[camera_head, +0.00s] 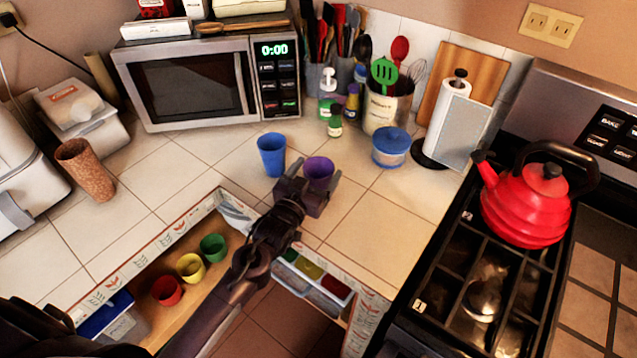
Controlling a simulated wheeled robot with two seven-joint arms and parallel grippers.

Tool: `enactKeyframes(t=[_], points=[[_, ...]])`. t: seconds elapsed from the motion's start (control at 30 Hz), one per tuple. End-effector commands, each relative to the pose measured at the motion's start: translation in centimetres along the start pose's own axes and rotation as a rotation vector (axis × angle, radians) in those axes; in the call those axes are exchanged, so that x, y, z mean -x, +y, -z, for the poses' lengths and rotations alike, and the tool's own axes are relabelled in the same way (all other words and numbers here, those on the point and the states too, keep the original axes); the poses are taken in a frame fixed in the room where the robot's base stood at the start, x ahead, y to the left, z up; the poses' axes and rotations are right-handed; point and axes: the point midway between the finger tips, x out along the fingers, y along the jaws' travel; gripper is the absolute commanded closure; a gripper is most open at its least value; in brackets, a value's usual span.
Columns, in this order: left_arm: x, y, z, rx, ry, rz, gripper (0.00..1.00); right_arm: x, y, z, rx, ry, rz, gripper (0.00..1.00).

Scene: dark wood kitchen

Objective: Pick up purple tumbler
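The purple tumbler (319,168) stands upright on the tiled counter, just right of a blue tumbler (271,154). My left gripper (316,177) reaches in from below, with one finger on each side of the purple tumbler. The fingers are spread about as wide as the tumbler and look open around it; firm contact cannot be made out. The gripper's body hides the tumbler's lower part. My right gripper is not in view.
An open drawer below holds red (167,290), yellow (190,267) and green (213,247) cups. A microwave (205,80) is at back left; a red kettle (527,205) sits on the stove at right.

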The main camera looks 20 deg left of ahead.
Motion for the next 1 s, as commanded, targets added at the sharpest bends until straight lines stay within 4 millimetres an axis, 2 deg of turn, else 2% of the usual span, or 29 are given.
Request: enactKeyframes(t=[0.07,0.33,0.57,0.73,0.87,1.0], points=[[0.0,0.0,0.0,0.0,0.0,0.0,0.31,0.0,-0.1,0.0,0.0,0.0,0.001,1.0],[0.0,0.0,0.0,0.0,-0.001,0.0,0.66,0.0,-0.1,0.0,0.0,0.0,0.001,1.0],[0.0,0.0,0.0,0.0,0.0,0.0,0.66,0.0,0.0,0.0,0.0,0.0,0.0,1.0],[0.0,0.0,0.8,0.0,0.001,0.0,0.66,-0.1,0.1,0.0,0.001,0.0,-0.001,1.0],[0.0,0.0,2.6,0.0,0.005,-0.001,0.66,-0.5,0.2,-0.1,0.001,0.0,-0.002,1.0],[0.1,0.0,6.2,-0.002,0.007,-0.001,0.66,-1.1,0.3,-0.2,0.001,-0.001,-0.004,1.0]])
